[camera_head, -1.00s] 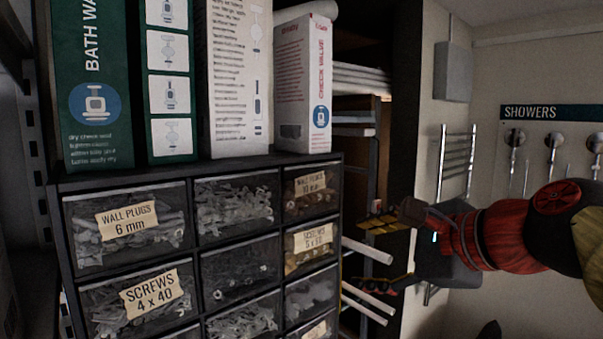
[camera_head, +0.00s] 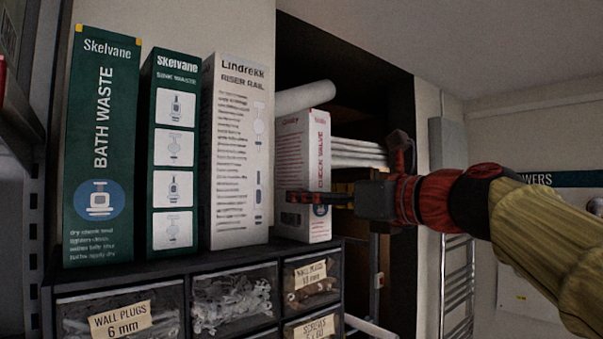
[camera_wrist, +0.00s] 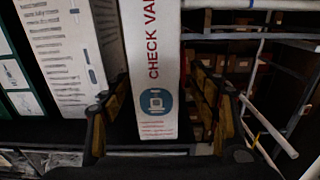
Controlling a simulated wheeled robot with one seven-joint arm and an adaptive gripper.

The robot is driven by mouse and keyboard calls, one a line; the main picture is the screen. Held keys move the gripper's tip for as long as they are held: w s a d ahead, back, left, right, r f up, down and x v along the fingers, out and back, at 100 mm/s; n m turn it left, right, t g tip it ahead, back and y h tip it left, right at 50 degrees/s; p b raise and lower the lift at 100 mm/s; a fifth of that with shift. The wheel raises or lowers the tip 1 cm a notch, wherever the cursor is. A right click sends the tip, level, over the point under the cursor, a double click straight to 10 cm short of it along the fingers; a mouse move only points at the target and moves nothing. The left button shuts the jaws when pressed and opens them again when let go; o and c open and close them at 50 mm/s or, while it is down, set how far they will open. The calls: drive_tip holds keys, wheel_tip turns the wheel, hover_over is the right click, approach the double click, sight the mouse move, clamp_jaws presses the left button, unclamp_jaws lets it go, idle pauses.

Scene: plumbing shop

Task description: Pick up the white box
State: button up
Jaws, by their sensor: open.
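The white check valve box (camera_head: 291,155), with a red-lettered side, stands upright on top of the drawer cabinet at the right end of a row of boxes. In the wrist view its printed face (camera_wrist: 152,60) fills the middle. My gripper (camera_head: 318,198) is at the lower part of this box in the head view. In the wrist view my gripper (camera_wrist: 158,85) is open, with one yellow-padded finger on each side of the box. I cannot tell whether either finger touches it. The box's lower right part is partly covered by my gripper in the head view.
A taller whitish riser rail box (camera_head: 234,150) stands close on the left, beside green sink waste (camera_head: 173,150) and bath waste (camera_head: 100,150) boxes. A white pipe (camera_head: 303,97) lies behind. Right of the box are open shelving and a towel rail (camera_head: 458,285).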

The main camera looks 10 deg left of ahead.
drive_tip(key=x, duration=0.1)
drive_tip(key=p+x, duration=0.1)
drive_tip(key=x, duration=0.1)
drive_tip(key=shift+s+a+r, duration=0.1)
drive_tip(key=shift+a+r, duration=0.05)
drive_tip(key=shift+a, duration=0.25)
drive_tip(key=shift+w+a, duration=0.1)
drive_tip(key=shift+w, duration=0.15)
drive_tip(key=shift+s, duration=0.1)
drive_tip(key=shift+c, duration=0.3)
drive_tip(key=shift+c, duration=0.7)
drive_tip(key=shift+c, duration=1.2)
drive_tip(key=c, duration=0.9)
drive_tip(key=shift+c, duration=0.5)
